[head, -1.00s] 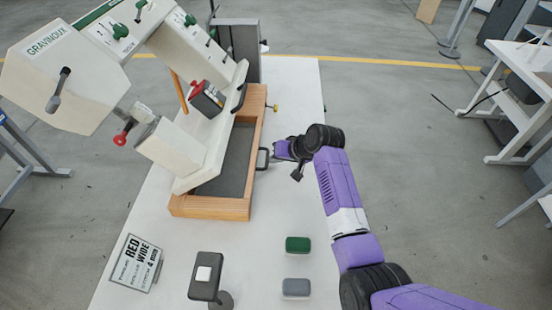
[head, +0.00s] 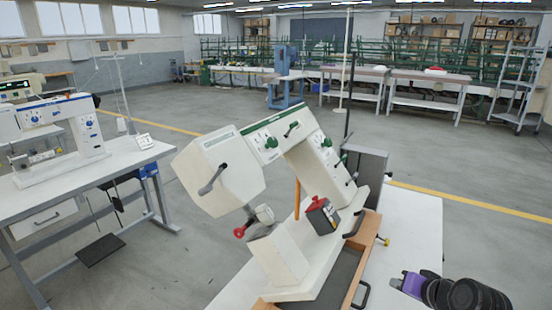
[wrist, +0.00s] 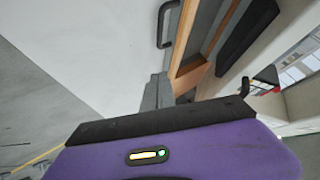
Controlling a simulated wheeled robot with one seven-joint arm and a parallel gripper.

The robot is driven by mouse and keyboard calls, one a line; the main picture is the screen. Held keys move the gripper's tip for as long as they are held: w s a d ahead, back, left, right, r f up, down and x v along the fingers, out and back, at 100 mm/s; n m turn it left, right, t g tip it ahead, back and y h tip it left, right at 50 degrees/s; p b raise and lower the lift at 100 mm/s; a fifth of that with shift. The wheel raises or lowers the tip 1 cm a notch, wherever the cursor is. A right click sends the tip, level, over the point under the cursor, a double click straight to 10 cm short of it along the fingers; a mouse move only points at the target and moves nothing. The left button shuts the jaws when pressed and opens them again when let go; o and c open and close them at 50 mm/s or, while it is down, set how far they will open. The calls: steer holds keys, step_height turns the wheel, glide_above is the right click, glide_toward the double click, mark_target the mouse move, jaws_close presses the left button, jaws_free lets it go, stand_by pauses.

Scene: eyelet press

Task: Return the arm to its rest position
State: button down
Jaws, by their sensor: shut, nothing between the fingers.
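My gripper (head: 398,284) is at the bottom right of the head view, purple and black, with its fingers small and partly hidden there. It is shut and empty, just right of the dark drawer handle (head: 362,295) and apart from it. Most of my arm is below the head view. In the wrist view my purple gripper housing (wrist: 170,155) fills the bottom, and the drawer handle (wrist: 166,24) shows at the top beyond it. The white eyelet press (head: 225,172) stands tilted over the wooden drawer box (head: 366,262).
The white bench (head: 420,225) is clear right of the press. A red-and-black block (head: 321,215) sits on the press's plate. A grey column (head: 370,165) stands behind. A sewing table (head: 140,160) stands to the left, with open floor around.

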step_height(320, 180, up, 4)
steer(key=d+t+h, duration=0.2)
steer(key=t+h, duration=0.1)
steer(key=s+a+r+n, duration=0.1)
steer(key=s+a, duration=0.4)
steer(key=s, duration=1)
steer(key=s+a+n+t+y, duration=0.1)
steer(key=s+a, duration=0.5)
steer(key=s, duration=1)
steer(key=s+a+r+n+t, duration=0.1)
steer(key=s+a+n, duration=0.2)
steer(key=s, duration=1.2)
steer(key=a, duration=0.2)
steer(key=shift+s+a+r+y, duration=0.25)
steer(key=shift+a+r+y, duration=0.05)
steer(key=shift+r+y, duration=0.1)
